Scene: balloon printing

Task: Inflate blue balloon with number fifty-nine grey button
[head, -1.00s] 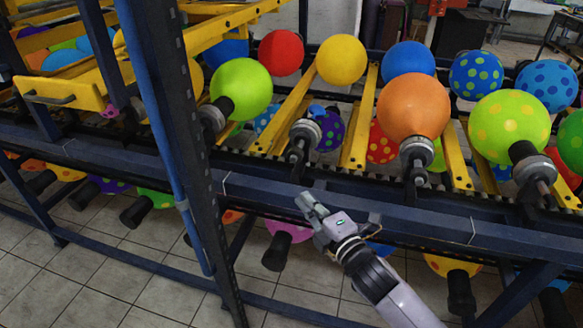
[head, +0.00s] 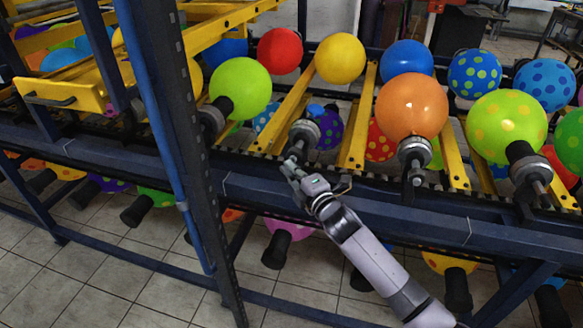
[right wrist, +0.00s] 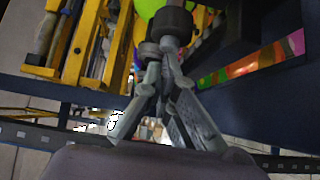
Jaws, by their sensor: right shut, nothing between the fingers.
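A small limp blue balloon (head: 316,110) sits on a holder (head: 304,132) in the near row, between the green and orange balloons. My right gripper (head: 290,166) is shut and empty, just below and in front of this holder's lower end. In the right wrist view, my right gripper's fingertips (right wrist: 161,76) come together in front of a holder's metal end (right wrist: 168,45), with a dark collar (right wrist: 173,24) behind it. I cannot tell whether they touch. No number fifty-nine is readable, and I cannot make out a grey button clearly. My left gripper is not in view.
An inflated green balloon (head: 241,88) and an orange balloon (head: 411,104) flank the blue one. A dark blue rail (head: 400,215) runs below the holders. A dark upright post (head: 185,150) stands left of my right arm. Yellow bars (head: 358,135) separate the holders.

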